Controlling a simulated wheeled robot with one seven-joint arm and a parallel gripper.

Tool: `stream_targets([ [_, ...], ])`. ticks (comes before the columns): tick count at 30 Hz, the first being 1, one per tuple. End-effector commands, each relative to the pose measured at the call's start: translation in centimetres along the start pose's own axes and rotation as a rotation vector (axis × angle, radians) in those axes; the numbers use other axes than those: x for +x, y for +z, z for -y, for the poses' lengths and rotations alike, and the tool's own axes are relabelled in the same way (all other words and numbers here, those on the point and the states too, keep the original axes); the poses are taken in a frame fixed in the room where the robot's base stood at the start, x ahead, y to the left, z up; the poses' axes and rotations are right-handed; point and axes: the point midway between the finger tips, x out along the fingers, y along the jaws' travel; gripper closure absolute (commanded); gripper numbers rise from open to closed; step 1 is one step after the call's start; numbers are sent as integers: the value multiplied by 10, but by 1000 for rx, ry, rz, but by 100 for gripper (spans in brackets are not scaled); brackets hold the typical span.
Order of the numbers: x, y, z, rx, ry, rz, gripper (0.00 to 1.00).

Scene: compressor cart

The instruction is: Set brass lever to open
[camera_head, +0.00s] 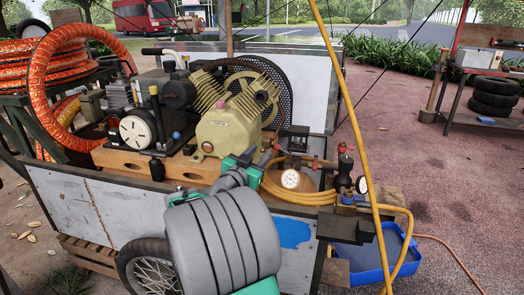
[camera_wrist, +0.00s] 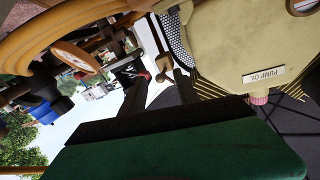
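My gripper (camera_head: 264,157) is over the cart, beside the cream pump housing (camera_head: 230,130) and the pipework with gauges. In the wrist view, its two dark fingers (camera_wrist: 160,82) are apart, with a gap between them. A small brass-coloured piece that looks like the brass lever (camera_wrist: 164,66) shows at that gap, near the fingertips. I cannot tell whether either finger touches it. In the head view the lever is small and partly hidden by the gripper, so its setting is unclear.
A pressure gauge (camera_head: 290,179) and a coiled yellow hose (camera_head: 318,198) sit close by. A yellow hose (camera_head: 352,110) runs upright right of the gripper. A blue tray (camera_head: 372,262) is at the lower right. The paving (camera_head: 420,150) beyond is clear.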

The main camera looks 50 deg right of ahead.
Motion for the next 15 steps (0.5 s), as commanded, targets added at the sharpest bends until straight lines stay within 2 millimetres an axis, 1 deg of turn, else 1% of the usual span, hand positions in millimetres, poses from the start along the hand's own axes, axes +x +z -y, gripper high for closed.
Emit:
stream_targets([
  [1, 9, 0, -1, 0, 3, 0, 63],
  [3, 18, 0, 0, 0, 1, 0, 63],
  [6, 26, 0, 1, 0, -1, 1, 63],
  [13, 26, 0, 1, 0, -3, 2, 63],
  [15, 26, 0, 1, 0, -3, 2, 68],
])
